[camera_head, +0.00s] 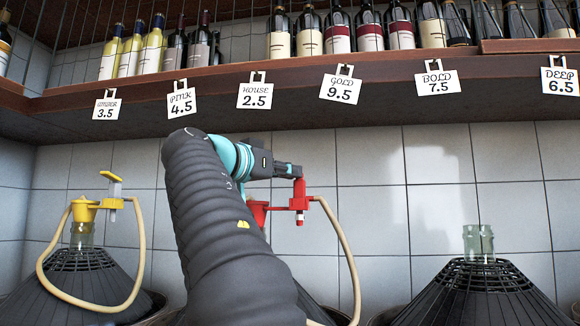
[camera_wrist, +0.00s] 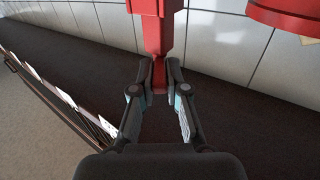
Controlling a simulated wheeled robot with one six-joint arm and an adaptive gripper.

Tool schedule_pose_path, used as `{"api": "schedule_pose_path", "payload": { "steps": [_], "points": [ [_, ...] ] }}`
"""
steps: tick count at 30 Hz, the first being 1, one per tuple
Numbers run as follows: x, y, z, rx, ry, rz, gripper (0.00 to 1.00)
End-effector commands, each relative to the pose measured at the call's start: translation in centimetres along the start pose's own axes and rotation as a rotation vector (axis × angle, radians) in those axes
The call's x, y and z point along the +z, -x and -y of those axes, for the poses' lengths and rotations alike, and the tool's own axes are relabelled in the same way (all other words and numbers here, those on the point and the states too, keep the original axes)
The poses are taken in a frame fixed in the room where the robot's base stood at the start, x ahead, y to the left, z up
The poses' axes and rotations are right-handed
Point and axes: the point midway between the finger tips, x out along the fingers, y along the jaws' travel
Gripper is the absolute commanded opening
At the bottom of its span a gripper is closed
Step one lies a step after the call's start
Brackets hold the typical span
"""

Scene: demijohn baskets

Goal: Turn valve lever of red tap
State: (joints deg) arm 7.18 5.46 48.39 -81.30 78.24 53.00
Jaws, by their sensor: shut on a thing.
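The red tap (camera_head: 258,212) sits on a demijohn behind my arm, with a pale hose running from it. Its upright red lever (camera_head: 299,190) rises from the tap body at the tip of my gripper (camera_head: 288,170). In the wrist view, the red lever (camera_wrist: 158,45) runs down between the fingertips of my gripper (camera_wrist: 159,82), which are shut on its end. The demijohn under the red tap is mostly hidden by my arm.
A yellow tap (camera_head: 85,210) with a hose stands on a demijohn at the left. An open glass demijohn neck (camera_head: 479,243) stands at the right. Above runs a wooden shelf (camera_head: 300,104) with bottles and hanging price tags. The tiled wall is close behind.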

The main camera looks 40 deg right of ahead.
Motion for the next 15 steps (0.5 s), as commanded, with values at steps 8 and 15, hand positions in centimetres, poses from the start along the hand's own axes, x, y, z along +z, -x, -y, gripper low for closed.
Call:
{"api": "schedule_pose_path", "payload": {
  "steps": [8, 15],
  "points": [
    [-0.6, -0.1, 1.1, 0.237, 0.005, 0.001, 0.00],
    [-0.5, -0.4, 1.7, 0.421, 0.003, 0.001, 0.00]
  ]
}}
